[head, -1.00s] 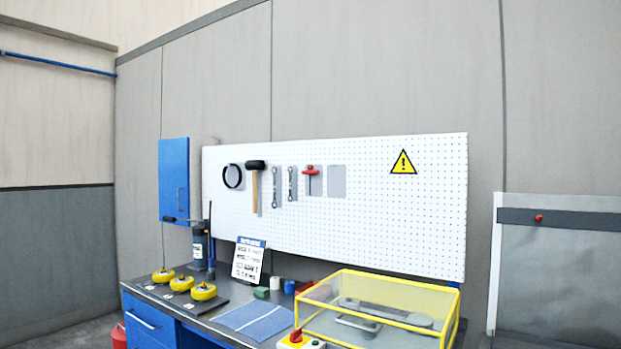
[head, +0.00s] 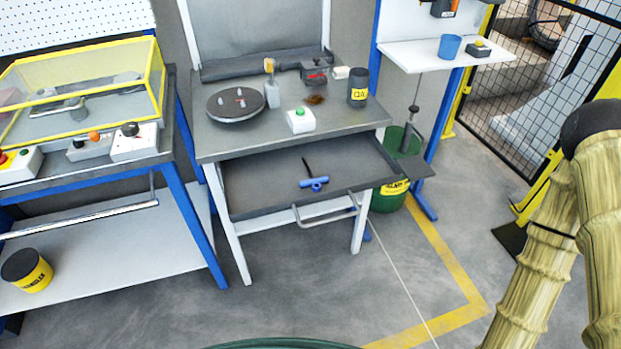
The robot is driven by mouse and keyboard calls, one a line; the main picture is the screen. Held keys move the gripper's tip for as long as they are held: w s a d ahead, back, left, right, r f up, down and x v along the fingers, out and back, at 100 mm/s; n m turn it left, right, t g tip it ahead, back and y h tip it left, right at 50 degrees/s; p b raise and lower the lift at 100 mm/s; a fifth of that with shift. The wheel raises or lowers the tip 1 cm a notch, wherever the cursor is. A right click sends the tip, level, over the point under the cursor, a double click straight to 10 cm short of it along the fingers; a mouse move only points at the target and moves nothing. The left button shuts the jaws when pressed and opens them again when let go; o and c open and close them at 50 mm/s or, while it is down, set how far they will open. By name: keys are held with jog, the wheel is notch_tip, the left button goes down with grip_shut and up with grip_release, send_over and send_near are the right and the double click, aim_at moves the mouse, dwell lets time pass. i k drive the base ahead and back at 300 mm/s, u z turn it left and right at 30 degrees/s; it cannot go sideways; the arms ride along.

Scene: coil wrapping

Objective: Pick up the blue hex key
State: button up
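The blue hex key (head: 314,184) lies in the open drawer (head: 262,203) of a grey workbench in the middle of the head view. It has a blue T-shaped handle towards the front and a thin dark shaft pointing to the back. Nothing covers it. My gripper does not show in this view.
The drawer's grey handle (head: 326,212) juts forward. The benchtop (head: 227,149) holds a round dark plate (head: 236,104), a green-button box (head: 300,121) and a QA cup (head: 358,86). A green bin (head: 391,200) stands right of the drawer.

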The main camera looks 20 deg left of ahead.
aim_at(313, 182)
jog(key=u, duration=2.05)
jog(key=k, duration=0.35)
jog(key=z, duration=0.75)
